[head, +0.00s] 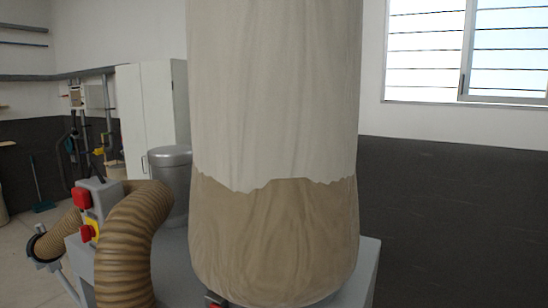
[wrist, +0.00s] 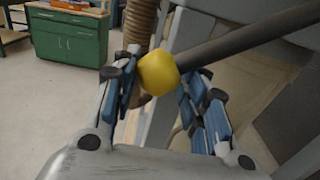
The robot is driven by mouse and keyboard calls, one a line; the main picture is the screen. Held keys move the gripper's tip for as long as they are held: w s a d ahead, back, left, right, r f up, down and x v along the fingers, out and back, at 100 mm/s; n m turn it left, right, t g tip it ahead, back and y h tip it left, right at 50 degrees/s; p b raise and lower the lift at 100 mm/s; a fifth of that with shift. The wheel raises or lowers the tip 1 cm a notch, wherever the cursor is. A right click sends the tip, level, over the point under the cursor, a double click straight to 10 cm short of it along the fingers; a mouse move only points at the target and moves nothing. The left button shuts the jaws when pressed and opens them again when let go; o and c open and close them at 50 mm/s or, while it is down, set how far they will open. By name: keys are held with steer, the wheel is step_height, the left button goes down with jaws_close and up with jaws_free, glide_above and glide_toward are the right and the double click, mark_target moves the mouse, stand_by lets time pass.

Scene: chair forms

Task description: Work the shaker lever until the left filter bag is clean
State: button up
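One large filter bag fills the middle of the head view. Its upper part (head: 275,90) is pale and clean-looking. Its lower part (head: 275,240) is brown, with a ragged border between the two. No second bag shows. In the wrist view, the shaker lever is a dark rod (wrist: 245,32) coming in from the upper right, ending in a yellow knob (wrist: 158,72). My gripper (wrist: 160,85) has its blue-padded fingers on both sides of the knob, seemingly closed on it. The gripper does not show in the head view.
A ribbed brown hose (head: 130,245) and a grey box with a red and a yellow switch (head: 90,212) stand left of the bag. Behind are a metal bin (head: 174,185) and a white cabinet (head: 148,110). A green cabinet (wrist: 70,40) stands across open floor.

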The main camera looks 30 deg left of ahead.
steer(key=shift+s+r+p, duration=0.5)
steer(key=shift+s+r, duration=0.15)
steer(key=shift+r, duration=0.35)
steer(key=shift+w+f, duration=0.1)
steer(key=w+f+b, duration=0.1)
steer(key=f, duration=0.1)
steer(key=w+f+b, duration=0.2)
steer(key=shift+w+f, duration=0.2)
steer(key=shift+w, duration=0.05)
steer(key=w+f+b, duration=0.2)
steer(key=w, duration=0.1)
steer(key=w+f+b, duration=0.1)
steer(key=shift+w+d, duration=0.1)
steer(key=shift+w, duration=0.3)
